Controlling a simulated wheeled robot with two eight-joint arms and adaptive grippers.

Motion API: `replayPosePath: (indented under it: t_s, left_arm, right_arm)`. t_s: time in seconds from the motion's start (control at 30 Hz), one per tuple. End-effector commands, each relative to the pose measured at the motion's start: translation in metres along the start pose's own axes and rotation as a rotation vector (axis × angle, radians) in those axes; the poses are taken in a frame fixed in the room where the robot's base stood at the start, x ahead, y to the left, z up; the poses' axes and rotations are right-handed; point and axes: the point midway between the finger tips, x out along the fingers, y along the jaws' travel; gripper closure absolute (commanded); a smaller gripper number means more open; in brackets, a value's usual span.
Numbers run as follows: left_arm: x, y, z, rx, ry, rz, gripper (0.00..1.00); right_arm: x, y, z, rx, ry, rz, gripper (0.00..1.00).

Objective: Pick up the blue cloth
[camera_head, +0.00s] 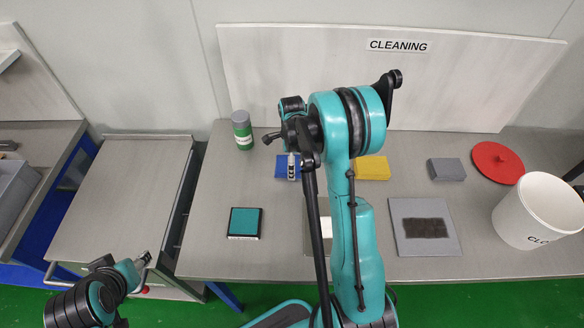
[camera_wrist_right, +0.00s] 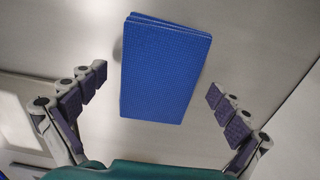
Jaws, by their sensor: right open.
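The blue cloth (camera_head: 281,168) lies as a flat folded stack on the grey table, left of the middle, partly hidden by my right arm. In the right wrist view the blue cloth (camera_wrist_right: 165,68) is a textured blue rectangle, slightly tilted, ahead of and between the fingers. My right gripper (camera_wrist_right: 158,100) is open and empty, its fingers wide apart on either side of the cloth without touching it. In the head view my right gripper (camera_head: 292,167) is over the cloth. My left gripper (camera_head: 142,265) is at the lower left, beside the cart, far from the cloth; its jaws are unclear.
A green bottle (camera_head: 242,130) stands left of the cloth. A yellow cloth (camera_head: 373,168), a grey cloth (camera_head: 446,169), a red lid (camera_head: 497,162) and a white bin (camera_head: 538,210) are to the right. A teal pad (camera_head: 244,222) and a stained plate (camera_head: 443,246) lie in front.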

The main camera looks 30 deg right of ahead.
Motion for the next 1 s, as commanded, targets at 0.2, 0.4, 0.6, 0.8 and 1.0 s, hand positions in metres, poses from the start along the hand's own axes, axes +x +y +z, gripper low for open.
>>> replayPosePath:
  t_s: [0.2,0.4,0.6,0.8,1.0]
  left_arm:
    - [-0.001,0.0,-0.001,0.0,0.0,0.0,0.53]
    - [-0.001,0.0,-0.001,0.0,0.0,0.0,0.53]
    - [-0.001,0.0,-0.001,0.0,0.0,0.0,0.53]
    - [-0.003,0.0,-0.002,0.0,0.0,0.0,0.53]
    - [-0.01,0.0,-0.007,0.0,0.0,0.0,0.53]
  right_arm:
    - [-0.001,0.0,0.0,0.0,0.0,0.0,0.13]
    - [-0.001,0.0,0.0,-0.001,0.0,0.0,0.53]
    - [-0.001,0.0,0.0,-0.001,0.0,0.0,0.53]
    - [-0.008,0.0,0.0,-0.001,0.0,0.0,0.53]
    - [-0.036,0.0,0.0,-0.001,0.0,0.0,0.53]
